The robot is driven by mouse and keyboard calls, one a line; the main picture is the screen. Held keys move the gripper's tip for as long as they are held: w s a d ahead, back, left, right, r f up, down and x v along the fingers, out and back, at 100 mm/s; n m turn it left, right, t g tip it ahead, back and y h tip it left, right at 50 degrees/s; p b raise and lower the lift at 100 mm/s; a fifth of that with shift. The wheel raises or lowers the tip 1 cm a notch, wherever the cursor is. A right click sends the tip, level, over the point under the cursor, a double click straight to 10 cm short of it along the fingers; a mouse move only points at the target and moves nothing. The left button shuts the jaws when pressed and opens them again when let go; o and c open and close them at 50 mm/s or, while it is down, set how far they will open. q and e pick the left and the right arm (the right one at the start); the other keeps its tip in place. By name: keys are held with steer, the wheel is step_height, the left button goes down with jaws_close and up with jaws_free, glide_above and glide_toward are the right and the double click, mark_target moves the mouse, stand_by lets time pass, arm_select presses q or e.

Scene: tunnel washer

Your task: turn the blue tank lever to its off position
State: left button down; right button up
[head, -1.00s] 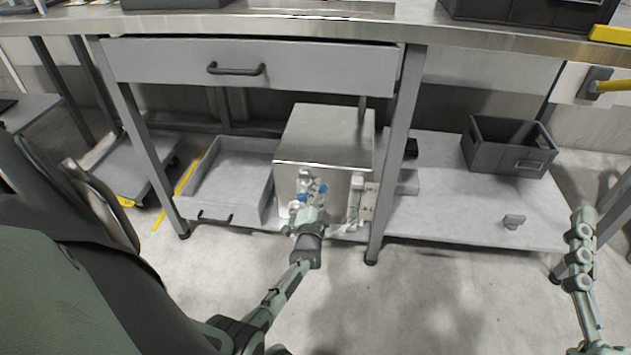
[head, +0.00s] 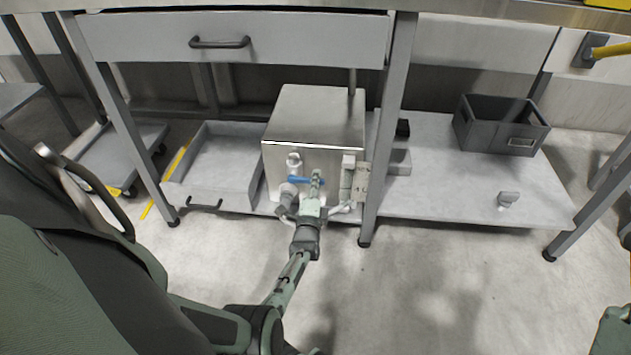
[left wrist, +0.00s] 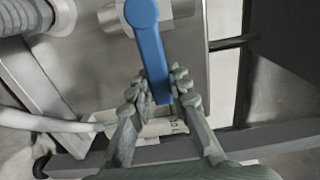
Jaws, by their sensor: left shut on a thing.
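The blue tank lever (head: 299,180) is on the front of a metal box-shaped tank (head: 318,115) under the bench. In the head view it lies roughly level, its right end at my left gripper (head: 316,182). In the left wrist view the lever (left wrist: 150,48) runs from its round pivot at the top down between the two fingers. My left gripper (left wrist: 160,90) is shut on the lever's free end. The fingers hide part of that end in the head view. My right gripper is out of view; only a bit of my right arm shows at the lower right corner.
A bench leg (head: 386,130) stands just right of the tank. A grey open tray (head: 255,180) is to its left. A dark crate (head: 500,128) and a small grey object (head: 508,199) are on the lower shelf at right. A pale hose (left wrist: 45,121) passes near the left finger.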

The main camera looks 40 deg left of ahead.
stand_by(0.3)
arm_select(q)
steer(key=c, duration=1.4)
jaws_free()
